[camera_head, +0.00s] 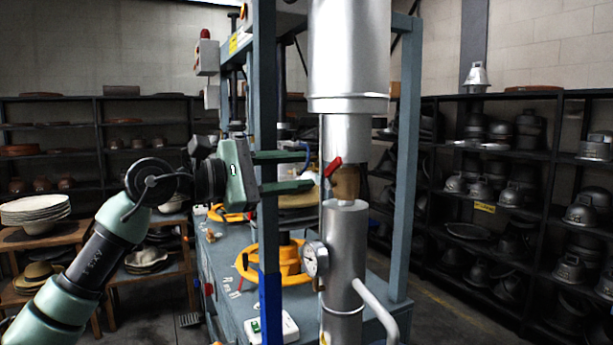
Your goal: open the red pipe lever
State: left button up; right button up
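The red pipe lever (333,167) is a small red handle. It sits tilted at a brass-coloured valve body (346,182) on the vertical silver pipe (345,235). My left gripper (309,171) comes in from the left with its two green fingers apart, one above the other. Its fingertips are just left of the lever, which shows at about the height of the gap between them. Nothing shows between the fingers. I cannot tell the gap in depth between the fingertips and the lever. My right gripper is not in view.
A blue-grey press frame post (266,90) stands close by my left gripper, and another post (405,160) stands right of the pipe. A pressure gauge (315,259) is below the lever. Yellow-orange wheels (285,262) sit on the machine. Shelves of metal moulds (510,190) line the right wall.

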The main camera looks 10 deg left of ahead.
pick_arm(q)
jog(key=c, duration=0.4)
jog(key=s+d+h, duration=0.1)
jog(key=s+d+h+b, duration=0.1)
jog(key=d, duration=0.1)
jog(key=s+d+f+h, duration=0.1)
jog(key=s+d+h, duration=0.1)
jog(key=shift+d+g+b, duration=0.1)
jog(key=shift+g+b, duration=0.3)
grip_shut()
jog(key=n+t+y+b, duration=0.65)
jog(key=n+t, duration=0.65)
jog(key=n, duration=1.3)
send_near(334, 172)
jog(key=s+d+f+y+p, duration=0.1)
jog(key=s+f+y+p, duration=0.1)
jog(key=s+f, duration=0.3)
jog(key=a+r+p+x, duration=0.1)
jog(key=p+x, duration=0.4)
jog(key=x, duration=0.7)
jog(key=shift+a+r, duration=0.45)
jog(key=shift+r, duration=0.15)
